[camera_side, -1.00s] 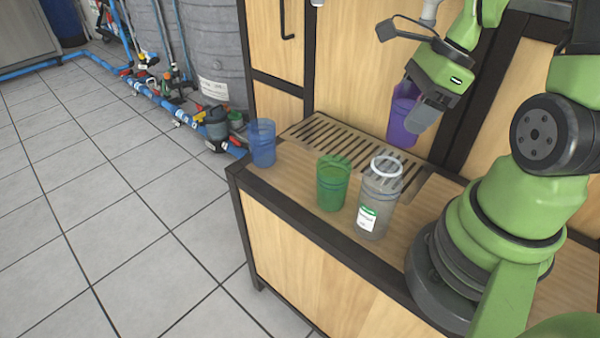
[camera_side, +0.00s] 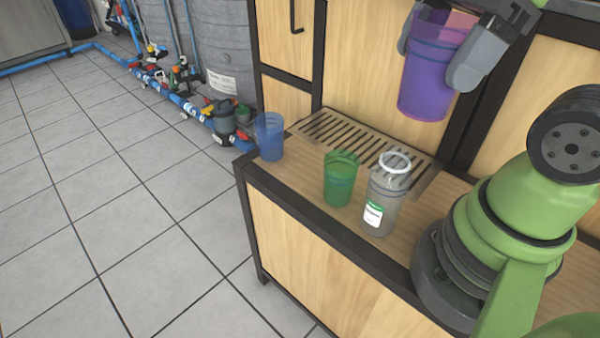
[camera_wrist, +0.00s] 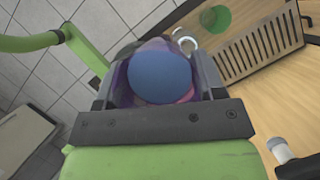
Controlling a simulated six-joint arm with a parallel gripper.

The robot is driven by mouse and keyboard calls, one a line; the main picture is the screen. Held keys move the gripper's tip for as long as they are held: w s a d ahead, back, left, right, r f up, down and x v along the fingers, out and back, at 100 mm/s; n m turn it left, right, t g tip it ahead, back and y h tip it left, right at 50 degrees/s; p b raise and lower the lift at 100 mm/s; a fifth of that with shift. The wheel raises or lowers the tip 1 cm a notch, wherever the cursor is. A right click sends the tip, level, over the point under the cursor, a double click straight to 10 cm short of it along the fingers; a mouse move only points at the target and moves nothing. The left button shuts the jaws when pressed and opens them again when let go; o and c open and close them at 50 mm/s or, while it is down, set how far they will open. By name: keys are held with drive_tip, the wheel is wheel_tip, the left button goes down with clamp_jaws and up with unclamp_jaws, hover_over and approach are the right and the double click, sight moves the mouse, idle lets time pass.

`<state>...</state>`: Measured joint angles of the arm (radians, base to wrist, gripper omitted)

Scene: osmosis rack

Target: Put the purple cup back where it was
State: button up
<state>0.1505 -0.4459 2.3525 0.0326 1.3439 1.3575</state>
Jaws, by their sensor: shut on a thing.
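The purple cup (camera_side: 432,72) is translucent and hangs upright in the air at the top of the side view. My gripper (camera_side: 437,50) is shut on it, one finger on each side, well above the bench. In the wrist view the cup (camera_wrist: 122,75) sits between the fingers, its outline partly hidden by a dark blue round shape (camera_wrist: 165,77). The bench top and metal drain grate (camera_side: 345,133) lie below the cup.
A blue cup (camera_side: 270,137) stands at the bench's left corner. A green cup (camera_side: 340,179) and a clear labelled jar (camera_side: 382,200) with a white rim stand near the front edge. The wooden cabinet wall (camera_side: 365,75) is behind. The grate is clear.

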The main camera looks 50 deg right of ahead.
drive_tip(key=shift+a+r+n, duration=0.3)
drive_tip(key=shift+a+r, duration=0.45)
drive_tip(key=shift+r, duration=0.3)
drive_tip(key=shift+w+r+n, duration=0.1)
drive_tip(key=shift+n, duration=0.2)
drive_tip(key=shift+w+d+f+n+g+y, duration=0.35)
drive_tip(key=shift+d+f+n+g, duration=0.2)
drive_tip(key=shift+n, duration=0.55)
drive_tip(key=w+d+f+m, duration=0.1)
drive_tip(key=w+d+f, duration=0.1)
drive_tip(key=w+f, duration=0.7)
drive_tip(key=w+d+f+m, duration=0.1)
drive_tip(key=w+d+f, duration=0.1)
drive_tip(key=w+f, duration=0.75)
drive_tip(key=shift+m+t, duration=0.3)
drive_tip(key=shift+t, duration=0.15)
drive_tip(key=shift+w+f, duration=0.3)
drive_tip(key=shift+f, duration=1.1)
drive_tip(key=shift+w+f, duration=0.25)
drive_tip(key=shift+f, duration=1.1)
drive_tip(key=shift+w+f, duration=0.3)
drive_tip(key=shift+f, duration=1.1)
